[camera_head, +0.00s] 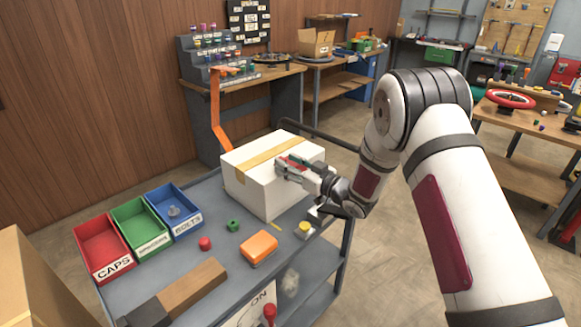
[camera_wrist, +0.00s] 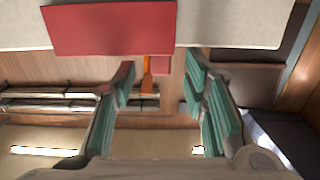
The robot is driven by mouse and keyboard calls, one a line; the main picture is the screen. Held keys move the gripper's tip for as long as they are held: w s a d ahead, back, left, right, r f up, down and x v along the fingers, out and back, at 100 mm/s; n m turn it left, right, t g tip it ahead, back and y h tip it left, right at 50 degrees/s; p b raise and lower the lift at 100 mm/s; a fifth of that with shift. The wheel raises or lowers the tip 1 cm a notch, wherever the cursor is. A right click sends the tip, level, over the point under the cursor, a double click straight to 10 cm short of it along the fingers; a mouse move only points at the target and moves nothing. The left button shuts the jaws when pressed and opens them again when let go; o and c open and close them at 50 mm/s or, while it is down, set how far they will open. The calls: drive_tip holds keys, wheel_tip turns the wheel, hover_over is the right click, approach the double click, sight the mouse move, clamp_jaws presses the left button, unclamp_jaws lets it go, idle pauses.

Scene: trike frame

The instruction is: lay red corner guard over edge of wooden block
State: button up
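My gripper (camera_head: 287,170) is at the right side of the white box (camera_head: 262,200), near its top edge. In the wrist view my gripper (camera_wrist: 160,78) has its two teal-padded fingers well apart. A flat red piece (camera_wrist: 110,28), which looks like the red corner guard, lies beyond the fingertips against a pale surface. A small red part (camera_wrist: 163,65) shows below it, between the finger lines. In the head view only a little red (camera_head: 298,160) shows by the fingers; the rest is hidden. The wooden block (camera_head: 195,287), with a dark end, lies at the cart's front.
The blue-grey cart (camera_head: 215,215) carries red (camera_head: 103,243), green (camera_head: 142,222) and blue (camera_head: 174,207) bins at left. An orange block (camera_head: 259,246), a red cap (camera_head: 204,243), a green piece (camera_head: 233,225) and a yellow-topped piece (camera_head: 304,229) lie between the box and the wooden block.

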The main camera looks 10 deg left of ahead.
drive_tip(key=shift+b+x, duration=0.3)
drive_tip(key=shift+x, duration=0.75)
clamp_jaws()
